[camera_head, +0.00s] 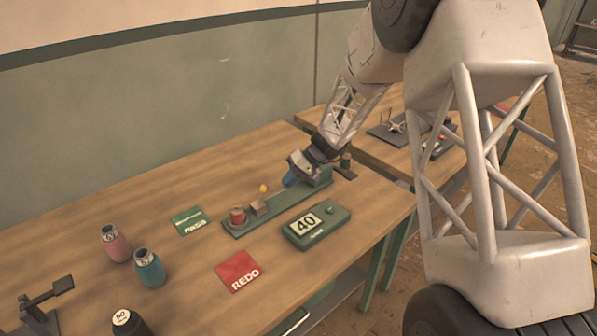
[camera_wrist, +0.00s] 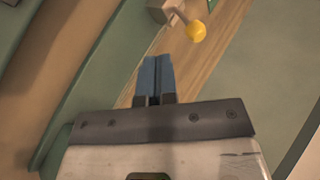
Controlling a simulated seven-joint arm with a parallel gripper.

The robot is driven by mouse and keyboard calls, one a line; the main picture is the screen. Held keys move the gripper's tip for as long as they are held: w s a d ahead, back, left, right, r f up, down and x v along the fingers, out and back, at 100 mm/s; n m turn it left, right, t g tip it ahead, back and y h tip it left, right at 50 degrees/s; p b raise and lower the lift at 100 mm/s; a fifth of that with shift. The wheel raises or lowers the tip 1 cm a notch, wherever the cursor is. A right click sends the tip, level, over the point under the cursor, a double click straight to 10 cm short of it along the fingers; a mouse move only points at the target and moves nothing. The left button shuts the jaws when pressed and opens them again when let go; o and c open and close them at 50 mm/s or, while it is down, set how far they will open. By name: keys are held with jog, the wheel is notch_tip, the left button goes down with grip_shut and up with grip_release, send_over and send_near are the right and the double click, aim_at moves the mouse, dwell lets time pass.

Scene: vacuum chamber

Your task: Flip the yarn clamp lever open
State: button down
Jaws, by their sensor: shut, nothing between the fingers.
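The yarn clamp is a small brown block (camera_head: 258,207) on a long green base (camera_head: 285,206) on the wooden table. Its lever ends in a yellow ball knob (camera_head: 263,188), which stands up by the block in the head view. In the wrist view the knob (camera_wrist: 196,31) is joined by a short stem to the block (camera_wrist: 163,8). My gripper (camera_head: 289,180) is over the green base, to the right of the knob in the head view. Its blue fingers (camera_wrist: 156,72) are pressed together and empty, apart from the knob, which lies ahead and slightly right in the wrist view.
A red spool (camera_head: 237,216) is beside the block. Green PASS (camera_head: 191,221) and red REDO (camera_head: 239,271) mats lie flat. The table behind the base is clear.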

aim_at(264, 188)
jog(key=shift+s+a+f, duration=0.1)
jog(key=shift+s+a, duration=0.15)
jog(key=shift+a, duration=0.45)
jog(key=shift+s+a, duration=0.3)
jog(key=shift+a, duration=0.4)
jog(key=shift+s+a+f, duration=0.1)
jog(key=shift+s+a, duration=0.15)
jog(key=shift+a, duration=0.45)
jog(key=shift+s+a+r+t+h, duration=0.25)
jog(key=shift+r+t+h, duration=0.15)
jog(key=shift+h, duration=0.1)
jog(key=shift+s+a+r+n+t+h, duration=0.3)
jog(key=shift+s+a+r+t+h, duration=0.3)
jog(key=shift+t+h, duration=0.25)
jog(key=shift+s+a+r+t+h, duration=0.2)
jog(key=shift+s+a+t+h, duration=0.4)
jog(key=shift+t+h, duration=0.2)
jog(key=shift+s+a+n+t+h, duration=0.35)
jog(key=shift+s+a+h, duration=0.1)
jog(key=shift+h, duration=0.1)
jog(key=shift+r, duration=0.2)
jog(key=shift+r, duration=0.6)
